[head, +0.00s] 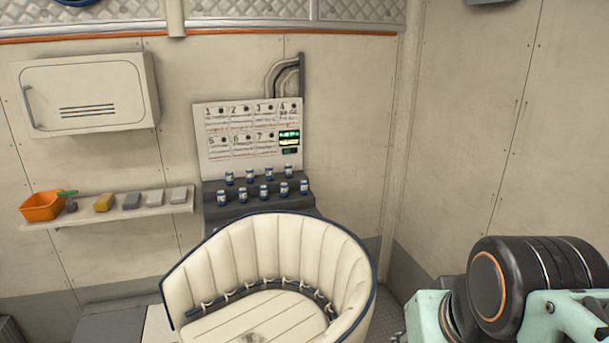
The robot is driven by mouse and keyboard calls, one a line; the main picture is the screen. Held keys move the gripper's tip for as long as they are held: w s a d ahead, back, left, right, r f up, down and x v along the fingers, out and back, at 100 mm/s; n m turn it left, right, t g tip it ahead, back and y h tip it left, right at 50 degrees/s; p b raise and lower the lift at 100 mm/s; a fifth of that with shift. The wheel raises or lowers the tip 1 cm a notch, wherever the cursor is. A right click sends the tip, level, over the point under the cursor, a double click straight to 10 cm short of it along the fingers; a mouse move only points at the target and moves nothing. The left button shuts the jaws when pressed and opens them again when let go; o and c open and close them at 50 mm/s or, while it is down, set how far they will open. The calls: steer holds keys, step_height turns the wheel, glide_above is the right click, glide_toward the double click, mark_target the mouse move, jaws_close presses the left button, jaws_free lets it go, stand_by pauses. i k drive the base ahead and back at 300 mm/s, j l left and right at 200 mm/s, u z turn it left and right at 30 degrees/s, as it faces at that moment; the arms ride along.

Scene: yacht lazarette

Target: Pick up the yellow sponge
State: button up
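The yellow sponge (104,202) is a small yellow-brown block on the narrow wall shelf (98,219) at the left in the head view. It sits between a small dark item with a green top on its left and a grey block on its right. My arm shows only in part, at the lower right, far from the shelf. My gripper is not in view, so its state does not show.
An orange tub (42,207) and grey blocks (154,198) share the shelf. A white cabinet (85,92) hangs above it. A cream padded seat (270,272) stands in the middle foreground, before a stepped rack (258,203) of small bottles.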

mark_target(105, 200)
steer(key=j+z, duration=0.2)
steer(key=j, duration=0.15)
steer(key=i+j+z, duration=0.2)
steer(key=j, duration=0.2)
steer(key=j+z, duration=0.25)
steer(key=j, duration=0.5)
steer(key=k+j+z, duration=0.1)
steer(key=j+z, duration=0.15)
steer(key=j, duration=1.25)
steer(key=k+j+z, duration=0.1)
steer(key=j, duration=0.65)
steer(key=k+j, duration=0.1)
steer(key=j, duration=0.7)
